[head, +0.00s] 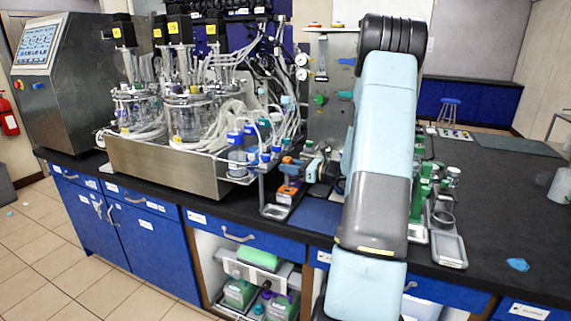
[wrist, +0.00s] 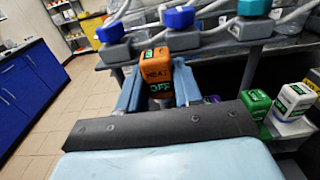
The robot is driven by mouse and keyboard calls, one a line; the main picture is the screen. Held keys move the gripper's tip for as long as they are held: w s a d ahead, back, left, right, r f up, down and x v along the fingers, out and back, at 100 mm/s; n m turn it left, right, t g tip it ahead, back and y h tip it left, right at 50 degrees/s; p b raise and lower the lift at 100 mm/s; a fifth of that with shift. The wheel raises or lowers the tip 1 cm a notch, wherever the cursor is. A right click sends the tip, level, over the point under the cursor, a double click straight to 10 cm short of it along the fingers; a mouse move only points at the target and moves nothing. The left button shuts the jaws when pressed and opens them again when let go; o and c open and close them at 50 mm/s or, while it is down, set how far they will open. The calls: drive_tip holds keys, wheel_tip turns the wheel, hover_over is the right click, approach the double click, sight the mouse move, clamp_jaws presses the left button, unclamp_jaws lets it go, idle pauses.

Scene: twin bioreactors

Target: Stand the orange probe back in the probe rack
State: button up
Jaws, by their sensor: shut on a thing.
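The orange probe (wrist: 156,70) has an orange block head with green lettering on dark labels. In the wrist view it sits between the light blue fingers of my gripper (wrist: 158,88), which is shut on it. In the head view the orange head (head: 291,162) shows just left of my arm, above a small grey tray (head: 275,211). A grey rack (wrist: 285,47) with blue and green capped heads lies just beyond the probe in the wrist view. The probe's lower end is hidden, and I cannot tell whether it touches the rack.
A steel tub (head: 165,168) with glass vessels and many hoses stands left of the probe. Green and white capped blocks (wrist: 295,100) are close on the right in the wrist view. More green-topped items (head: 422,190) stand right of my arm. The far right bench is mostly clear.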

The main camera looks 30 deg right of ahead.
wheel_tip(320, 180, down, 3)
drive_tip(key=shift+d+f, duration=0.1)
drive_tip(key=shift+f, duration=1.6)
drive_tip(key=shift+f, duration=0.55)
drive_tip(key=o, duration=1.2)
drive_tip(key=shift+c, duration=0.2)
